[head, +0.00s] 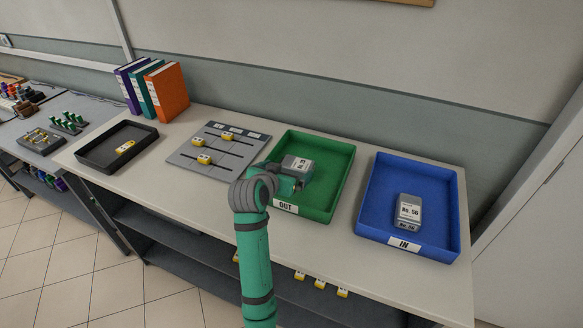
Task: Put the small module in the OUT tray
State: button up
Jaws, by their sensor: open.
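The green OUT tray (342,172) is on the bench, with its OUT label on the front wall. A grey module (298,164) with a white label is in or just over this tray, at its left back. My gripper (293,181) is at this module's front side and is open. The arm hides part of the contact, so I cannot tell whether the fingers are around the module or beside it. Another grey module (409,209), labelled No. 50, lies in the blue IN tray (447,215). I cannot tell from labels which one is called small.
Left of the OUT tray is a grey panel (232,138) with yellow sliders. Farther left are a black tray (98,150) holding a yellow piece, and several upright binders (150,90). The wall closes the back. Bare bench lies in front of the trays.

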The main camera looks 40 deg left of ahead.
jog(key=v, duration=0.2)
jog(key=shift+s+d+r, duration=0.1)
jog(key=shift+s, duration=0.45)
jog(key=shift+w, duration=0.15)
